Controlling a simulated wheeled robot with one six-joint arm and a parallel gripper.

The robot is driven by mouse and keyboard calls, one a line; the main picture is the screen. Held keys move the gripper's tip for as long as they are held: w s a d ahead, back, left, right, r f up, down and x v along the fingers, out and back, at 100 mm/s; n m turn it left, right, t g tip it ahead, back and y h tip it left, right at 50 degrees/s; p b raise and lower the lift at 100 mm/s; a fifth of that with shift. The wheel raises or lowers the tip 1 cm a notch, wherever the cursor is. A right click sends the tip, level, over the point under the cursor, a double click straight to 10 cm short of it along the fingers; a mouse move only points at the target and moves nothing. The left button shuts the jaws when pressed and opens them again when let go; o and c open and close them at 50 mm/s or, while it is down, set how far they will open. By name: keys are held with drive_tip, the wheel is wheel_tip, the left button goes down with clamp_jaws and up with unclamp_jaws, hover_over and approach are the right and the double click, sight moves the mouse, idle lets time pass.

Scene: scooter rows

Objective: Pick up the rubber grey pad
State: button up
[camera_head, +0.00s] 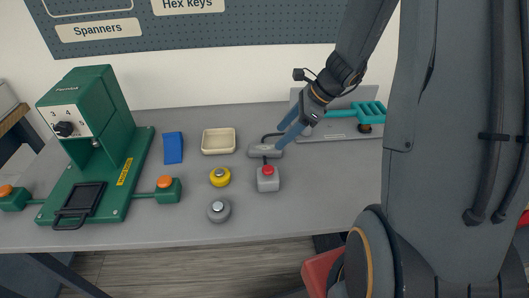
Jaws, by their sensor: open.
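The grey pad (219,210) is a small round piece with a knob-like top. It stands on the grey bench near its front edge, just in front of a similar yellow pad (220,177). My gripper (280,138) reaches in from the upper right with blue fingers, open. Its fingertips are behind and to the right of the grey pad, well apart from it. I see nothing held between the fingers.
A green pad-printing machine (90,140) stands at the left. A blue block (173,148), a cream tray (218,141), a red-button box (268,179) and a low grey cabled piece (264,151) lie around.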

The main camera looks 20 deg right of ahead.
sight(267, 147)
drive_tip(key=x, duration=0.3)
drive_tip(key=p+x, duration=0.1)
drive_tip(key=x, duration=0.2)
drive_tip(key=shift+a+r, duration=0.2)
drive_tip(key=shift+a, duration=0.2)
drive_tip(key=shift+w+a+f, duration=0.2)
drive_tip(key=shift+a+f, duration=0.1)
drive_tip(key=shift+f, duration=0.25)
drive_tip(key=c, duration=1.2)
drive_tip(key=shift+r, duration=0.15)
